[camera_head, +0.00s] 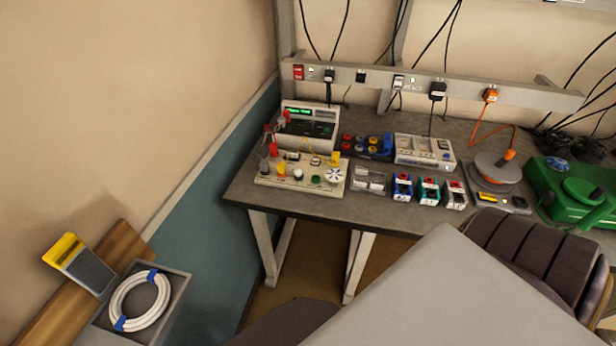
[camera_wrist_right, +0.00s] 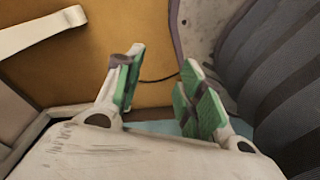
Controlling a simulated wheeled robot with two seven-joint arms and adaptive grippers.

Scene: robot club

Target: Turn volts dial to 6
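A cream board (camera_head: 302,184) with coloured knobs and posts lies at the left end of the workbench. A white round dial (camera_head: 333,175) with blue marks sits at its right end. Behind the board stands a bench instrument (camera_head: 308,125) with a lit green display. I cannot read any labels or settings, so I cannot tell which dial is the volts dial. My right gripper (camera_wrist_right: 160,88) shows in the right wrist view with its green-padded fingers apart and nothing between them. It is not identifiable in the head view. My left gripper is not in view.
A dark padded chair (camera_head: 525,250) stands in front at right. A coiled white cable (camera_head: 140,303) lies at lower left.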

